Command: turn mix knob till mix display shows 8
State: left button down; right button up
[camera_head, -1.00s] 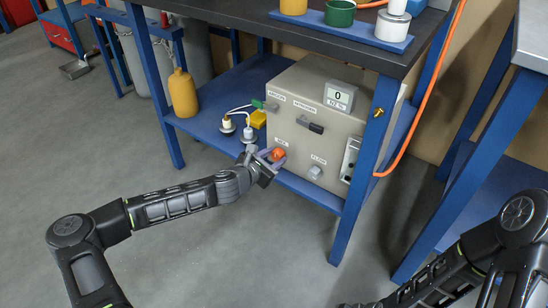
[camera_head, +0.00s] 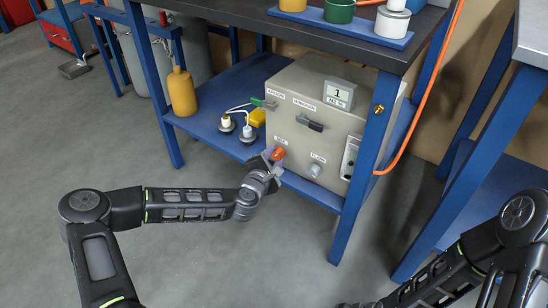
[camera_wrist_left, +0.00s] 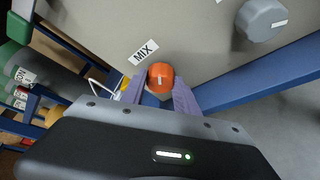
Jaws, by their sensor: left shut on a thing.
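The orange mix knob (camera_head: 279,153) is on the lower front of a beige box (camera_head: 318,140) under the bench. My left gripper (camera_head: 272,160) is shut on the knob. In the left wrist view the mix knob (camera_wrist_left: 160,77) sits between the two purple-grey fingers, beside a label reading MIX. A display (camera_head: 339,94) on top of the box reads 1, with smaller text below it. My right arm shows at the lower right, but its gripper is not clearly in view.
A grey flow knob (camera_head: 314,170) is to the right of the mix knob. A blue bench leg (camera_head: 364,165) stands at the right. A yellow bottle (camera_head: 182,92) stands on the shelf at left.

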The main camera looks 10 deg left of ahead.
pick_arm(q)
jog(key=m+t+y+b, duration=0.1)
jog(key=m, duration=0.2)
jog(key=shift+d+f, duration=0.1)
jog(key=shift+f, duration=0.05)
jog(key=shift+m+t+b, duration=0.7)
jog(key=shift+m+b, duration=0.05)
jog(key=shift+m, duration=0.45)
jog(key=c, duration=0.9)
grip_release()
jog(key=shift+s, duration=0.1)
